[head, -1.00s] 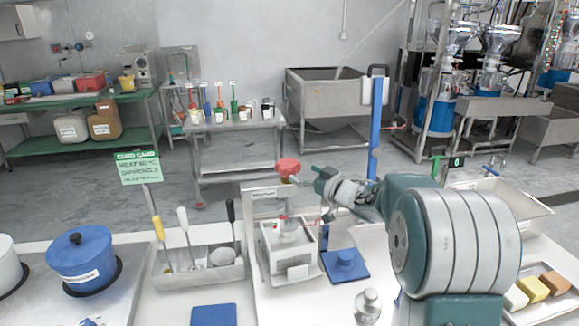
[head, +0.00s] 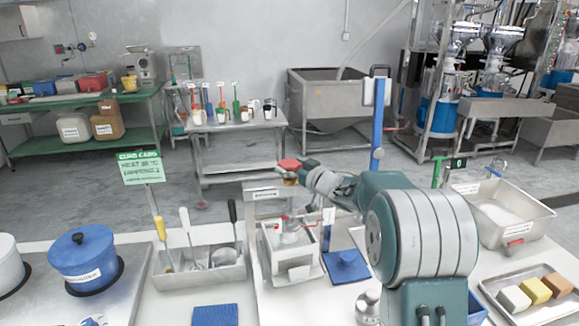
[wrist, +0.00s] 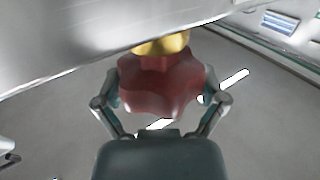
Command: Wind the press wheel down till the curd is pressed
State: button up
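In the wrist view the wheel (wrist: 160,85) fills the space between my fingers, below a brass-coloured collar (wrist: 162,45). My gripper (head: 305,171) reaches the wheel from the right. One finger of my gripper (wrist: 160,98) lies along each side of the wheel's rim, very close or touching. Whether they clamp it cannot be made out. The curd inside the press is not clearly visible.
A tool tray (head: 222,275) and a blue lidded pot (head: 85,252) are left. A basin (head: 510,218) and a tray of blocks (head: 500,287) are right.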

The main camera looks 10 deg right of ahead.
jog(key=shift+m+t+h, duration=0.3)
jog(key=shift+m+h, duration=0.1)
jog(key=shift+h, duration=0.2)
jog(key=shift+a+m+t+h, duration=0.1)
jog(key=shift+m+t+h, duration=0.5)
jog(key=shift+h, duration=0.4)
jog(key=shift+m+t+h, duration=0.5)
jog(key=shift+m+h, duration=1.2)
jog(key=shift+h, duration=0.7)
jog(key=shift+m+h, duration=0.3)
jog(key=shift+h, duration=0.2)
jog(key=o, duration=0.8)
jog(key=s, duration=1.2)
jog(key=shift+d, duration=0.25)
